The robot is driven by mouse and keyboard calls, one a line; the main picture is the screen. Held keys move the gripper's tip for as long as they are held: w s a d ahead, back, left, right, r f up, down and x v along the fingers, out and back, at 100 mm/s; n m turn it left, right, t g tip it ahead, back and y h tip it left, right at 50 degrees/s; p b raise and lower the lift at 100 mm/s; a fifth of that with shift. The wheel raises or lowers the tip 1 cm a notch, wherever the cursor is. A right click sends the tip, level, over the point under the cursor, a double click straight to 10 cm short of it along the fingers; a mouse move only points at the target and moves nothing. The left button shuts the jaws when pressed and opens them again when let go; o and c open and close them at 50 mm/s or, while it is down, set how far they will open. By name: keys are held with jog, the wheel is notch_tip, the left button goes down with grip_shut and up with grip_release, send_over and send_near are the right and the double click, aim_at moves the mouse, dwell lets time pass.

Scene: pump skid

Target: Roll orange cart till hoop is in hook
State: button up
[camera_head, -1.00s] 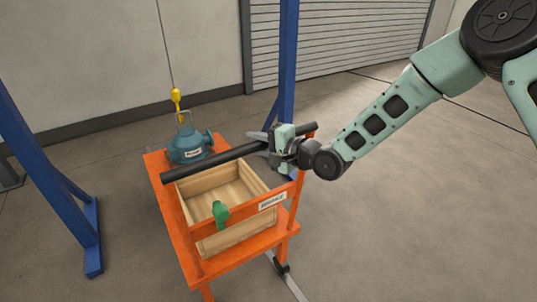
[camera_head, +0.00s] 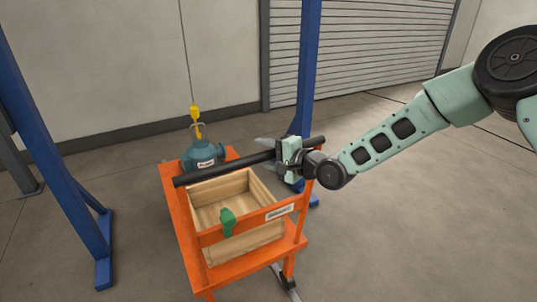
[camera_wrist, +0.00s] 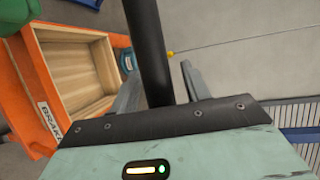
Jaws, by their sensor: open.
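The orange cart (camera_head: 251,262) stands in the middle of the head view, with a black handle bar (camera_head: 222,167) across it. A teal pump (camera_head: 203,158) sits at its far end, with a grey hoop (camera_head: 202,131) on top. A yellow hook (camera_head: 196,113) hangs on a thin cable just above the hoop. They overlap in the picture, and I cannot tell whether the hook is inside the hoop. My gripper (camera_head: 277,158) is open at the bar's right part. In the wrist view, the bar (camera_wrist: 151,50) passes between the open fingers (camera_wrist: 160,90).
A wooden crate (camera_head: 270,193) and a green brake handle (camera_head: 228,221) are on the cart's near side. Blue gantry posts stand left (camera_head: 62,170) and right (camera_head: 309,70). A floor rail (camera_head: 288,285) shows below the cart. Floor to the right is clear.

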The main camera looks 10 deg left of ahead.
jog(key=b+v, duration=0.1)
jog(key=v, duration=1.6)
jog(key=shift+d, duration=0.2)
jog(key=shift+s+r, duration=0.1)
jog(key=s+f+n+g+h+p, duration=0.2)
jog(key=s+n+g+h, duration=0.2)
jog(key=s+n+h, duration=0.4)
jog(key=s+d+r+n+g+h, duration=0.2)
jog(key=s+d+r+n, duration=0.1)
jog(key=s, duration=0.8)
jog(key=s+d+r+n+g+h+p, duration=0.1)
jog(key=s+d+r+n+g+h, duration=0.1)
jog(key=s, duration=0.9)
jog(key=shift+d+r+n+g+h, duration=0.4)
jog(key=shift+d+r+n, duration=0.25)
jog(key=shift+d+n, duration=0.4)
